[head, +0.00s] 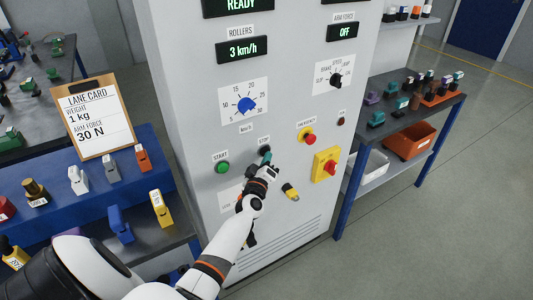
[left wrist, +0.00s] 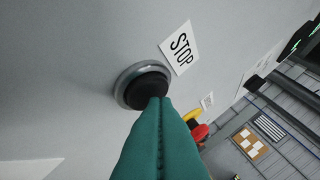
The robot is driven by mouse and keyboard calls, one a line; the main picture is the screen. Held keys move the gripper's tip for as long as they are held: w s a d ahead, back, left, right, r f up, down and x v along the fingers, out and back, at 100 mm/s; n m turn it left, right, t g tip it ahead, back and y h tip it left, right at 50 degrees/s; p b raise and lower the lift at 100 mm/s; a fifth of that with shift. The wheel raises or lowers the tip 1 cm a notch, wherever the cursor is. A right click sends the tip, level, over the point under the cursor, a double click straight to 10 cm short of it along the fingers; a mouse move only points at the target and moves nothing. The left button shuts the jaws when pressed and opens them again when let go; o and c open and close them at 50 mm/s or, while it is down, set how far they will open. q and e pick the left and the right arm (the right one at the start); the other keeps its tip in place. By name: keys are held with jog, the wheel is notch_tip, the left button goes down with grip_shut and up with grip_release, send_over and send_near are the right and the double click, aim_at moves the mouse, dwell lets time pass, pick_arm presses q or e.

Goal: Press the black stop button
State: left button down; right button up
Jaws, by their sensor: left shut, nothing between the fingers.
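The black stop button (left wrist: 146,88) sits in a silver ring on the grey cabinet, beside a white STOP label (left wrist: 181,47) in the left wrist view. My left gripper (left wrist: 161,104) has its teal fingers shut, with nothing between them. Their tips overlap the lower edge of the button in that view; I cannot tell whether they touch it. In the head view the left gripper (head: 266,157) is at the cabinet front, just below the small STOP label (head: 264,140), and hides most of the button. My right gripper is not in view.
The green start button (head: 222,168) is left of the gripper. A red emergency button (head: 309,139) and a yellow-backed red switch (head: 327,166) are to the right. A blue dial (head: 246,105) is above. A yellow-tipped part (head: 290,192) is close at lower right.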

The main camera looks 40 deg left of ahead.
pick_arm(q)
jog(key=shift+s+d+p, duration=0.35)
jog(key=shift+d, duration=0.35)
jog(key=d, duration=0.1)
jog(key=s+d+p, duration=0.1)
jog(key=d, duration=0.1)
jog(key=s+d+p, duration=0.1)
jog(key=shift+d, duration=0.35)
dwell(0.6)
